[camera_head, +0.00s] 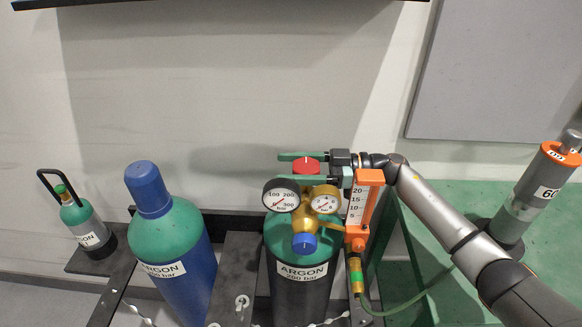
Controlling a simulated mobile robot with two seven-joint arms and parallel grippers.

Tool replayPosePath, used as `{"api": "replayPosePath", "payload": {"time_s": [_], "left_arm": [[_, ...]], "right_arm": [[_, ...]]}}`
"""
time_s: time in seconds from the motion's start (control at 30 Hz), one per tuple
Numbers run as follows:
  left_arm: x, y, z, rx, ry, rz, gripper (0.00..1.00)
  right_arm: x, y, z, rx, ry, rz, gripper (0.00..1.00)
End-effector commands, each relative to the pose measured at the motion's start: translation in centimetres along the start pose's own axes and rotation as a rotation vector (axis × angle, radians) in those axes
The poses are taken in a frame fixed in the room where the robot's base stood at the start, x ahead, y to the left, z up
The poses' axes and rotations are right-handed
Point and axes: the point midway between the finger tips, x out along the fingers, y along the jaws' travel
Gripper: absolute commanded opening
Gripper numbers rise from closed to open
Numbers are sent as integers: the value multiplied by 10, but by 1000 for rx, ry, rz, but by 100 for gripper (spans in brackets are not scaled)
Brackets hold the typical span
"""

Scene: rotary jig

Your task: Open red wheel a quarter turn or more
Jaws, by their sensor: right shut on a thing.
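The red wheel (306,166) sits on top of the middle argon cylinder (281,232), behind the brass regulator (306,221). My right gripper (301,168) reaches in from the right. One green finger lies behind the wheel and the other in front of it, so it is shut on the wheel. The wheel's lower part is hidden by the near finger and the gauges. No mark on the wheel shows how far it is turned. My left gripper is not in view.
Two gauges (281,195) and a blue knob (304,243) sit just in front of the wheel. An orange flowmeter (367,177) with a green hose stands close below my right wrist. A blue-capped cylinder (172,232) and a small cylinder (87,226) stand left. A green surface (440,220) lies right.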

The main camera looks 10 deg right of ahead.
Motion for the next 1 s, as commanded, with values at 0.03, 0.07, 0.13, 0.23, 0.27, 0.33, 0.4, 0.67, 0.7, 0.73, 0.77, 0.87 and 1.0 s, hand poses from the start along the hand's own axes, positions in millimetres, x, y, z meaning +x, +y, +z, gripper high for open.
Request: {"api": "replayPosePath", "payload": {"time_s": [0.03, 0.07, 0.13, 0.23, 0.27, 0.33, 0.4, 0.67, 0.7, 0.73, 0.77, 0.87, 1.0], "left_arm": [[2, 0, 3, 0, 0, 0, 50], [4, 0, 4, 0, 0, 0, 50], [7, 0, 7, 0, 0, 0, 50], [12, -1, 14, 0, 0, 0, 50], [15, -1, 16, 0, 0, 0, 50], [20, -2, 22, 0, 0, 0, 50], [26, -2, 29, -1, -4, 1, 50], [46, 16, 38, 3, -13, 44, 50], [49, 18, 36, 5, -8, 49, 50], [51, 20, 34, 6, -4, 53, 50], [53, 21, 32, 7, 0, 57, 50], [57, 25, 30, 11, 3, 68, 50], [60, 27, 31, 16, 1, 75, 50]], "right_arm": [[0, 0, 1, 0, 0, -14, 15], [0, 0, 2, 0, -1, -24, 15], [0, -1, 2, -1, -1, -57, 15], [0, -2, 4, -2, -1, -117, 15], [0, -3, 3, -2, 0, -137, 15], [-1, -4, 4, -2, -1, -187, 15], [-1, -5, 5, -3, -1, -239, 15], [-2, -11, 5, -2, 0, -405, 15], [-3, -12, 5, -2, -1, -425, 15], [-3, -12, 5, -2, -1, -438, 15], [-3, -12, 4, -2, -1, -450, 15], [-4, -14, 3, -2, -1, -485, 15], [-4, -15, 2, -1, 0, -514, 15]]}}
